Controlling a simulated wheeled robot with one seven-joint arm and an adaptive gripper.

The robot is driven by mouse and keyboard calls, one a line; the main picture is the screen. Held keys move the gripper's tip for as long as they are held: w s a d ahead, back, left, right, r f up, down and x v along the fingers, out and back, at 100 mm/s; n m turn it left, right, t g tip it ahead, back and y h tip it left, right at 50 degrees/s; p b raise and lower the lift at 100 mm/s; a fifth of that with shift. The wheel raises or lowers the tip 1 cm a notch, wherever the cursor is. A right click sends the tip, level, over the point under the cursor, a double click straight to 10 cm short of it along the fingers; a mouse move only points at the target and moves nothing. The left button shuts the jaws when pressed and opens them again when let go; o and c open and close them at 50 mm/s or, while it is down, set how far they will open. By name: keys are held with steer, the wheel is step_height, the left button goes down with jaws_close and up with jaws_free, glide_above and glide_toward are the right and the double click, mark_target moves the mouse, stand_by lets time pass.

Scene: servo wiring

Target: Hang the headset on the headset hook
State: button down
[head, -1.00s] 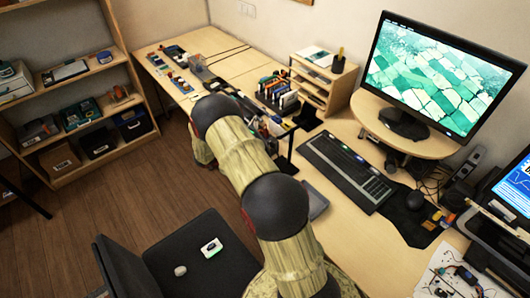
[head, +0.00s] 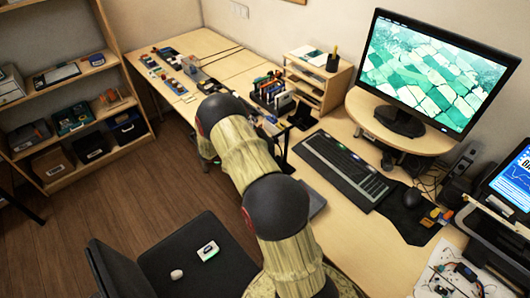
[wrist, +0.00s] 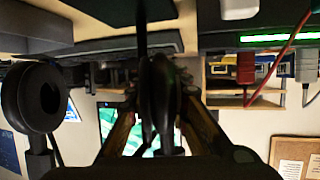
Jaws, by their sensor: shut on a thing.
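My gripper (wrist: 158,115) shows in the wrist view, its two fingers close together on a dark, narrow, upright piece (wrist: 155,85), which I take to be part of the headset. A round black padded ring on a short stem, which looks like an ear cup of the headset (wrist: 42,97), shows at the left of that view. How it joins the held piece is hidden. In the head view my arm hides my gripper and the headset. I cannot make out the headset hook for sure in either view.
The wrist view looks upside down. A wooden shelf unit (head: 318,75), a tool rack (head: 272,92), a keyboard (head: 345,168) and a monitor (head: 430,70) stand on the desk. A dark chair (head: 180,255) stands in front. A red cable (wrist: 285,55) crosses the wrist view at right.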

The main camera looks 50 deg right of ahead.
steer(key=shift+s+d+f+b, duration=0.15)
steer(key=shift+d+b, duration=0.65)
steer(key=shift+d, duration=0.6)
steer(key=shift+s+d+f+b, duration=0.15)
steer(key=shift+d+b, duration=0.65)
steer(key=shift+d, duration=0.55)
steer(key=shift+d+f, duration=0.25)
steer(key=shift+d, duration=0.25)
steer(key=shift+d+f+p, duration=0.1)
steer(key=shift+f+p, duration=0.05)
steer(key=shift+p, duration=0.2)
steer(key=shift+f, duration=0.15)
steer(key=c, duration=1.6)
jaws_free()
steer(key=shift+s, duration=0.1)
steer(key=shift+o, duration=0.2)
steer(key=v, duration=1.2)
